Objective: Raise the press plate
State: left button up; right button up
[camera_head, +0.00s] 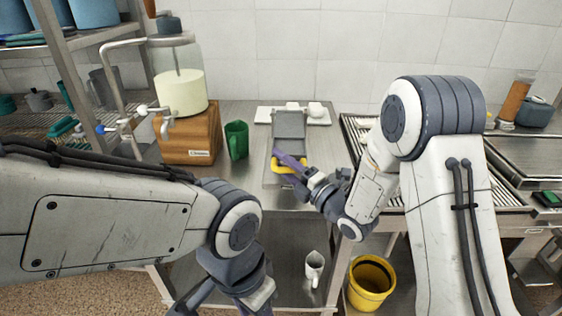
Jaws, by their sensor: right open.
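The press has a grey plate (289,135) that lies low and nearly flat on the counter, with its hinge end toward the wall. A yellow handle (278,168) is at its near end. My right gripper (288,168) is at this handle, with its fingers open around or beside it; I cannot tell whether they touch it. The gripper hides part of the handle and of the plate's near end.
A wooden-based glass dispenser (182,90) and a green cup (236,140) stand left of the press. A slatted drainer (360,130) is on the right. A metal shelf (90,37) rises at left.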

grip_shut()
jog(key=shift+a+r, duration=0.1)
jog(key=shift+r, duration=0.05)
dwell(1.3)
